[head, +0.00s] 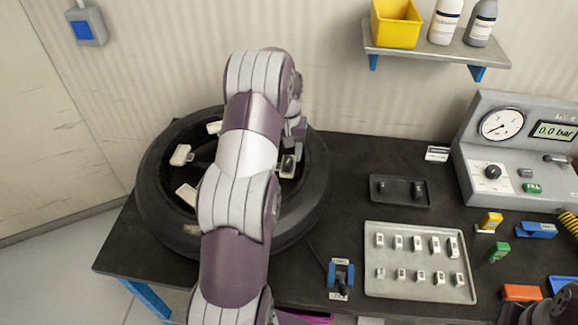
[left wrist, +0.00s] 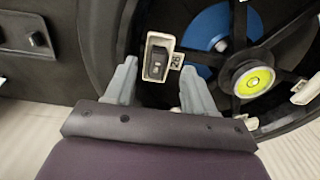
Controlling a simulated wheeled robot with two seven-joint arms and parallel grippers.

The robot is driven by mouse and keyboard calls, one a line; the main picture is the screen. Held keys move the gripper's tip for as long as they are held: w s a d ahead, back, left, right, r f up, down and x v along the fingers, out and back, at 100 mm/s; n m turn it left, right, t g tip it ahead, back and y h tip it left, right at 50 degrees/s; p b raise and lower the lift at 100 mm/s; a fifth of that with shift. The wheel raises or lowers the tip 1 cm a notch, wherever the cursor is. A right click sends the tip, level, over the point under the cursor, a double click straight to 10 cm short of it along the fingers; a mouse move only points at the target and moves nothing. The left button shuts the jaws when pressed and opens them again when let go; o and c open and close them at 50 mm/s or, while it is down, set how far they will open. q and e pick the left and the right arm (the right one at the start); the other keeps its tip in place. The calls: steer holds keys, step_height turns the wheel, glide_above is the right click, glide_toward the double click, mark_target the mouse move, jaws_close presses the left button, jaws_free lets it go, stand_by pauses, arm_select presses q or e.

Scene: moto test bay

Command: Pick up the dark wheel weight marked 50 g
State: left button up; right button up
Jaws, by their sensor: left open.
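The dark weight (left wrist: 156,63) sits in a pale holder on the wheel (left wrist: 97,50), with a small label (left wrist: 176,61) beside it too small to read surely. It also shows in the head view (head: 287,167) at the right inner side of the wheel (head: 150,205). My left gripper (left wrist: 158,74) is open in the left wrist view, its two fingers either side of the holder and nearer the camera, apparently not touching it. In the head view the left gripper (head: 296,138) is partly hidden behind my arm.
Pale holders (head: 181,155) sit around the wheel. On the dark bench (head: 340,150) are a black tray (head: 400,203) and a grey tray (head: 420,260) of several small weights. A gauge unit (head: 485,160) stands right. A shelf (head: 400,52) with a yellow bin (head: 396,24) is above.

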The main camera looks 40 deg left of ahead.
mark_target(287, 164)
arm_select(q)
steer(key=shift+w+f+p, duration=0.2)
steer(key=shift+w+f, duration=0.05)
steer(key=shift+f, duration=0.25)
steer(key=shift+w+f+p, duration=0.2)
steer(key=shift+f, duration=0.3)
steer(key=shift+s+a+f, duration=0.1)
steer(key=shift+s+f, duration=0.1)
steer(key=shift+f, duration=1)
steer(key=shift+s+r, duration=0.1)
steer(key=shift+s, duration=0.3)
steer(key=shift+w, duration=0.15)
steer(key=shift+c, duration=1)
steer(key=shift+w+f, duration=0.2)
steer(key=shift+w, duration=0.1)
jaws_close()
steer(key=shift+s, duration=0.15)
arm_select(e)
steer(key=shift+w+a+r, duration=0.1)
steer(key=shift+a+r, duration=0.1)
steer(key=shift+r, duration=0.7)
arm_select(q)
steer(key=shift+r, duration=0.1)
steer(key=shift+r, duration=0.1)
arm_select(e)
steer(key=shift+f, duration=0.1)
